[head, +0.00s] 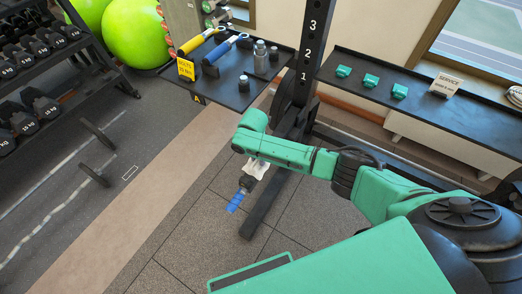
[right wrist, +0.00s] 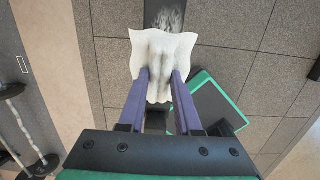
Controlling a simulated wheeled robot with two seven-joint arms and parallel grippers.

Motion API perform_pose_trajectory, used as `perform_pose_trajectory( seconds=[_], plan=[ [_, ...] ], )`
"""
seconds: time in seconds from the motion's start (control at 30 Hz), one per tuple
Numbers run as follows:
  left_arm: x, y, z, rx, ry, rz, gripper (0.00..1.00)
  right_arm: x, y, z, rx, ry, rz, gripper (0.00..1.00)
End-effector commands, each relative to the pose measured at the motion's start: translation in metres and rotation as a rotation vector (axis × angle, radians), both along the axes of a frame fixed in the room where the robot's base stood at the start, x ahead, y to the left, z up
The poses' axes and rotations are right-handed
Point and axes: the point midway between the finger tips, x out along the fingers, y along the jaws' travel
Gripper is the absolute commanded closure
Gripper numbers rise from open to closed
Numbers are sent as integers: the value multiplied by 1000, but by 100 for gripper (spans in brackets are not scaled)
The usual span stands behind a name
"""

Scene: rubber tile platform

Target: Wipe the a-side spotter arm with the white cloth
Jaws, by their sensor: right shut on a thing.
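The white cloth (right wrist: 160,50) is pinched between the two purple fingers of my right gripper (right wrist: 161,76), its free edges spread beyond the fingertips. A pale smudge shows on a dark bar, seemingly the spotter arm (right wrist: 166,14), just past the cloth's far edge. The cloth overlaps the bar in this view; I cannot tell whether they touch. In the head view a white patch, seemingly the cloth (head: 257,169), shows under my green right arm, which hides most of the gripper. A dark piece with a blue end (head: 235,203) sticks out below it. My left gripper is not in view.
The black numbered upright (head: 308,45) stands behind my right arm. A tray (head: 235,97) with tools and bottles is left of it, and a shelf (head: 440,112) with green blocks and a service sign right. A dumbbell rack (head: 75,82) stands far left.

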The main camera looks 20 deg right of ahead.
Motion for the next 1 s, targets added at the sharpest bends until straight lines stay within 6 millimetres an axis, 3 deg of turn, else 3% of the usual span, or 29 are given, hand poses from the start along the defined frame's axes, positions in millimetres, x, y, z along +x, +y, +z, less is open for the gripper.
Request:
perform_pose_trajectory(
  seconds=[0.3,1.0],
  plan=[
    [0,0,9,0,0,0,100,-17,20,-7,1,5,2,100],
    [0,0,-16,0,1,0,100,30,-40,0,-5,2,-3,100]
  ],
)
